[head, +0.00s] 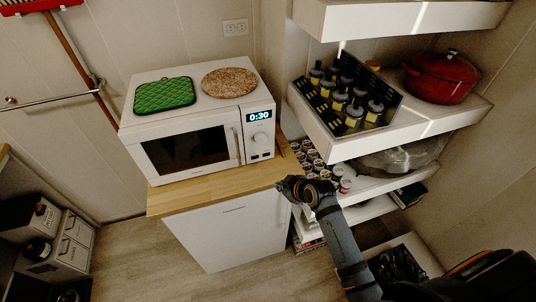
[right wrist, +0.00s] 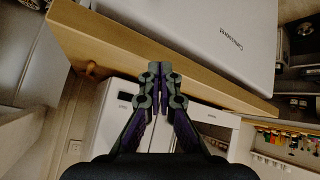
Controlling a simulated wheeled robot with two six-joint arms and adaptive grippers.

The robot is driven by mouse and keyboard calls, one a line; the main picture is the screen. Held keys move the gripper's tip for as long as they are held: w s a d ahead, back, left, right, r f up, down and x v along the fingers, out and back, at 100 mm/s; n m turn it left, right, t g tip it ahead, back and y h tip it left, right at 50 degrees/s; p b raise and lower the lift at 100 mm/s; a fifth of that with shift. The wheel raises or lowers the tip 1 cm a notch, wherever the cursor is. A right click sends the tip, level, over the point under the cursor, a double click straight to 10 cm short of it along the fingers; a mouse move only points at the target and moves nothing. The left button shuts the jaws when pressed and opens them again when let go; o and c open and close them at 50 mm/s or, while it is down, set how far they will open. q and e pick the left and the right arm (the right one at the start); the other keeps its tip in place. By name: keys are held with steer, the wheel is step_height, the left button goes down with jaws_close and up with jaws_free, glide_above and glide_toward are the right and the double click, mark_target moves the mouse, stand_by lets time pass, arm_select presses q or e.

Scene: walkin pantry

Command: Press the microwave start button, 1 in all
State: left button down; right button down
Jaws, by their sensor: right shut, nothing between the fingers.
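The white microwave (head: 186,153) stands on a wooden-topped cabinet in the head view, its door shut. Its right-hand panel has a lit display (head: 260,116) reading 0:30, with a round knob (head: 260,139) below it. The start button is too small to make out for certain. My right gripper (head: 281,185) is shut and empty, low and to the right of the panel, near the counter's right front corner and apart from the panel. In the right wrist view its fingertips (right wrist: 160,70) are together in front of the wooden edge. My left gripper is out of view.
A green quilted pad (head: 164,95) and a round cork mat (head: 229,82) lie on the microwave. The wooden counter (head: 200,190) extends in front of it. Shelves at the right hold a bottle crate (head: 310,97), a red pot (head: 441,78) and several cans.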

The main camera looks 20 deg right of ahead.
mark_target(266, 154)
steer(key=r, duration=0.2)
steer(key=shift+w+a+r, duration=0.25)
steer(key=shift+r, duration=0.05)
steer(key=shift+w+f, duration=0.1)
steer(key=w+b, duration=0.3)
steer(key=w, duration=0.4)
steer(key=shift+w+a+b, duration=0.1)
steer(key=shift+w+b, duration=0.1)
steer(key=shift+b, duration=0.15)
steer(key=shift+w, duration=0.6)
stand_by(0.6)
steer(key=shift+w, duration=0.4)
